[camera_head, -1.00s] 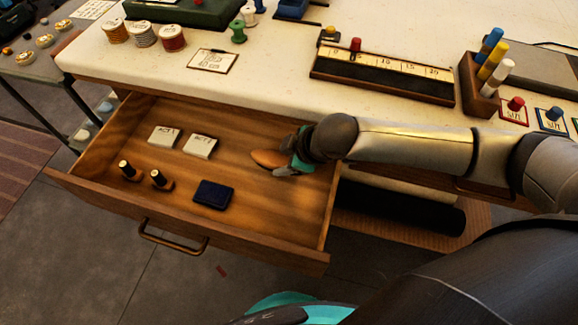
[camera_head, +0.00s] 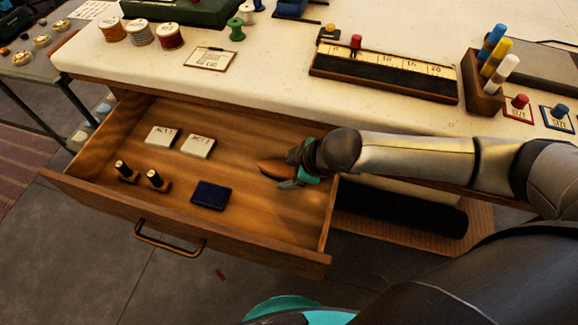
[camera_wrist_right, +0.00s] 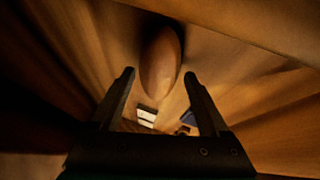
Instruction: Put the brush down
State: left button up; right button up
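The brush (camera_head: 273,170), a brown oval wooden piece, is inside the open drawer at its right end. In the right wrist view the brush (camera_wrist_right: 161,62) shows as a smooth oval beyond and between my fingertips. My right gripper (camera_head: 288,177) reaches into the drawer beside the brush and partly covers it. In the wrist view the gripper's two fingers (camera_wrist_right: 160,78) stand apart, with gaps on both sides of the brush. I cannot tell whether the brush touches the drawer floor; its underside is hidden. My left gripper is not in view.

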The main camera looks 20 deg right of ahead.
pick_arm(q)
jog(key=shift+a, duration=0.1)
pick_arm(e)
jog(key=shift+o, duration=0.6)
jog(key=shift+f, duration=0.1)
jog(key=shift+r, duration=0.25)
pick_arm(q)
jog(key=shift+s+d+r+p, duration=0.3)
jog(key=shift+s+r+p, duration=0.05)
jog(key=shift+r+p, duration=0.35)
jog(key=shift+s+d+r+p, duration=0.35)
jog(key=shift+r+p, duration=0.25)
jog(key=shift+p, duration=0.15)
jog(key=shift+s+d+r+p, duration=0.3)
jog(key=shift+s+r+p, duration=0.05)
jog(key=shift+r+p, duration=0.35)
pick_arm(e)
jog(key=v, duration=1.2)
